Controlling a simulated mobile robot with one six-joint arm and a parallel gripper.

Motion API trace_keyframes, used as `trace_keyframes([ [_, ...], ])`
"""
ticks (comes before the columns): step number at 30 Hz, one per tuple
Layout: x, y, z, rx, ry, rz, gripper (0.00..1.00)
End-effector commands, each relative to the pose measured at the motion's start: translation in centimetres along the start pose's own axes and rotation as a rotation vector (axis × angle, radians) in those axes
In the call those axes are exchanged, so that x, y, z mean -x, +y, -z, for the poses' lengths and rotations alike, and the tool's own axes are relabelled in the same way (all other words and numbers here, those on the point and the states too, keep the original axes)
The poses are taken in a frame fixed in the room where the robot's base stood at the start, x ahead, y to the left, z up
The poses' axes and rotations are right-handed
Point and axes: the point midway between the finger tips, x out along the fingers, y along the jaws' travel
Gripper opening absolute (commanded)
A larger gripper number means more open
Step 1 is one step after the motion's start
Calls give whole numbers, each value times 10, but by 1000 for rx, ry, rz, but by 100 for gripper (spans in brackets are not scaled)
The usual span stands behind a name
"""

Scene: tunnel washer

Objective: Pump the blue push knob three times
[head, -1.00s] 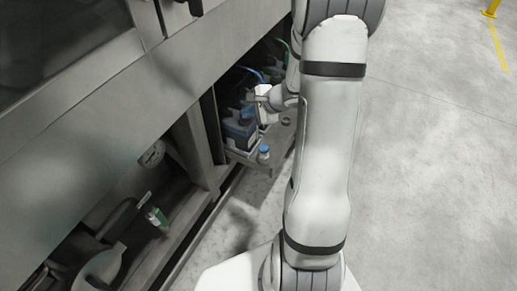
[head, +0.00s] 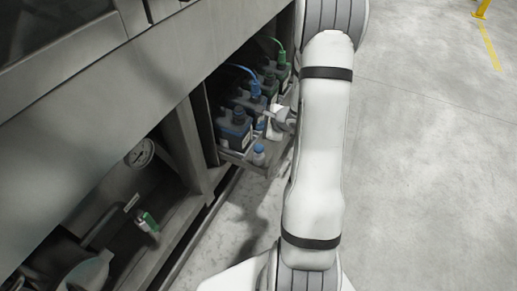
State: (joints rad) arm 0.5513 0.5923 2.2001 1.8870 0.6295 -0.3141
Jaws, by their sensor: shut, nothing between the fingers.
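Dark canisters stand in an open bay under the machine. I cannot tell which blue part is the push knob. My gripper (head: 270,113) is shut and empty, at the right of the canisters, small and partly hidden by my arm. It is to the right of the nearest canister's blue top and appears apart from it.
A blue tube (head: 243,68) and a green tube (head: 277,43) run to the canisters behind. A shelf edge (head: 250,166) lies below them. A gauge (head: 141,153) and a green-marked fitting (head: 149,222) are at lower left. The floor (head: 430,180) at right is clear.

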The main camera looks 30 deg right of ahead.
Motion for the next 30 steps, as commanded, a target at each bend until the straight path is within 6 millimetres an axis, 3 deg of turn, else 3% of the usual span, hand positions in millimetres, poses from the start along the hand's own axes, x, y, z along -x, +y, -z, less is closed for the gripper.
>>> trace_keyframes([
  [15, -50, 36, 37, 0, 1, 1, 0],
  [30, -55, 40, 41, 0, 1, 1, 0],
])
